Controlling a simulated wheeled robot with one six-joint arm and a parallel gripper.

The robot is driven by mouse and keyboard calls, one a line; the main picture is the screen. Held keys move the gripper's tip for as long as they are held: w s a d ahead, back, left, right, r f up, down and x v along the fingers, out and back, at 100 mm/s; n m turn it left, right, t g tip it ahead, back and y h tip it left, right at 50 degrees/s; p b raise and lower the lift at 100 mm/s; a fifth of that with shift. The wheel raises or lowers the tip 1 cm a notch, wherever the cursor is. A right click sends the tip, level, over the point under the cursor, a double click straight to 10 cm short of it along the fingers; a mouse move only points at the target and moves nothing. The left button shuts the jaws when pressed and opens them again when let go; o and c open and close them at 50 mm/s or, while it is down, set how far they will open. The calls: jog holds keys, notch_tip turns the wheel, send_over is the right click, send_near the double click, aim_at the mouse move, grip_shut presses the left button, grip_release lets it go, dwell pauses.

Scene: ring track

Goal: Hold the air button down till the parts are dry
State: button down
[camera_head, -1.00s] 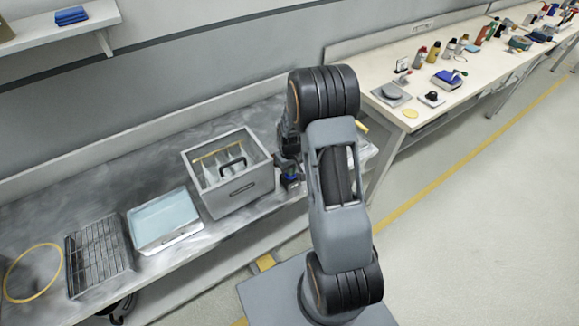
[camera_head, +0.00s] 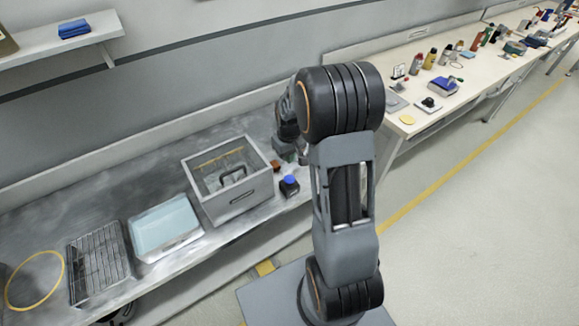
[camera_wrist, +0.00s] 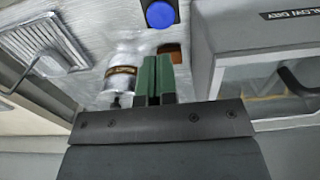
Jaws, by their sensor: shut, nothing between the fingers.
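The air button is a blue cap (camera_head: 290,179) on a small black box, at the bench front just right of the grey drying box (camera_head: 238,198). In the wrist view the blue cap (camera_wrist: 160,14) lies beyond my fingertips, apart from them. My gripper (camera_wrist: 158,75) is shut and empty, its green fingers together. In the head view my arm partly hides it above the bench behind the button. The drying box has a black handle and a see-through top; its lettered side (camera_wrist: 260,40) is at right in the wrist view. I cannot make out parts inside.
A small brown block (camera_head: 276,165) stands behind the button. A silver, brown-banded object (camera_wrist: 122,72) is left of my fingers. A pale blue tray (camera_head: 165,227), wire rack (camera_head: 98,263) and yellow ring (camera_head: 35,281) lie further left. A cluttered table (camera_head: 405,122) is at right.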

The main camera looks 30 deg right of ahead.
jog(key=shift+r, duration=1.5)
jog(key=s+a+r+t, duration=0.2)
jog(key=s+a+r, duration=0.2)
jog(key=s+r, duration=0.2)
jog(key=s+a+r+m+t, duration=0.1)
jog(key=s+a+r, duration=0.4)
jog(key=s, duration=0.5)
jog(key=shift+a+r+t, duration=0.3)
jog(key=shift+r+t, duration=0.3)
jog(key=shift+r, duration=0.35)
jog(key=c, duration=1.9)
grip_release()
jog(key=shift+s, duration=0.1)
